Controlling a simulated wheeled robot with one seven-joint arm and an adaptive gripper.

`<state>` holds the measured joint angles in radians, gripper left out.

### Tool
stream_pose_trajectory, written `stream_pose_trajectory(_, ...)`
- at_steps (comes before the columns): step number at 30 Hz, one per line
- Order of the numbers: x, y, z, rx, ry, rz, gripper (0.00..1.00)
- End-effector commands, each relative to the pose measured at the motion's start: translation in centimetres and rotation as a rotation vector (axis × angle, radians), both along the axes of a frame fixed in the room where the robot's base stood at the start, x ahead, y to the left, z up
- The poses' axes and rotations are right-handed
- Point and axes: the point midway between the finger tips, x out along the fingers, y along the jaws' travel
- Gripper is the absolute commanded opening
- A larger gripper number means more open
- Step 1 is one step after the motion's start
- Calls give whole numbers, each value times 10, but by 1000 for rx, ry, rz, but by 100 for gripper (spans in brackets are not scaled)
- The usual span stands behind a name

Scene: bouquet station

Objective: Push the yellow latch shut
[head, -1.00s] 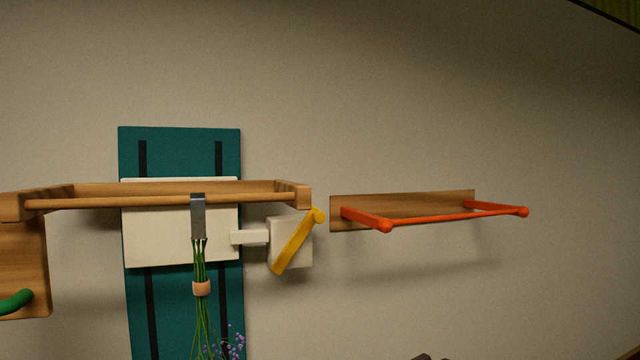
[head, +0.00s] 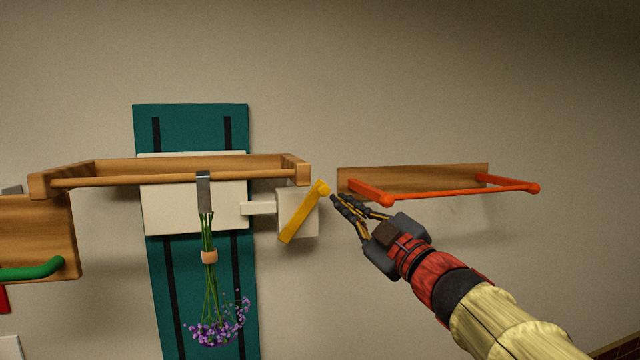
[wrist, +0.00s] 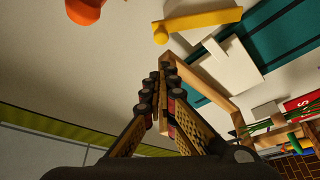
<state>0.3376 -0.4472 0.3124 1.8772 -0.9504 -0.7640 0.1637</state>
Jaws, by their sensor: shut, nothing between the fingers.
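The yellow latch (head: 302,213) is a bar with a round knob at its upper right end. It slants down to the left across a white block at the right of the white plate. In the wrist view the latch (wrist: 200,20) lies beyond my fingertips, near the top. My gripper (head: 337,200) is shut and empty, its fingertips just right of the knob in the head view. In the wrist view my gripper (wrist: 162,75) has its fingers together, apart from the latch. I cannot tell how deep the gap is.
A wooden rail (head: 130,181) runs across the teal board (head: 190,118), with a bunch of purple flowers (head: 216,325) hanging upside down from a clip. A red-orange rail (head: 455,194) stands out from the wall on the right, above my gripper. Green and red parts sit at lower left.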

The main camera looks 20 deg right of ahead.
Motion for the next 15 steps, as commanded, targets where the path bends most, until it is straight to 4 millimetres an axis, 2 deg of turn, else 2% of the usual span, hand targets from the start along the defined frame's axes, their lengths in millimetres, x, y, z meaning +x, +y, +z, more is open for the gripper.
stream_pose_trajectory(8,3,1,1,0,1,-1,0)
stream_pose_trajectory(15,33,10,12,1,1,0,0)
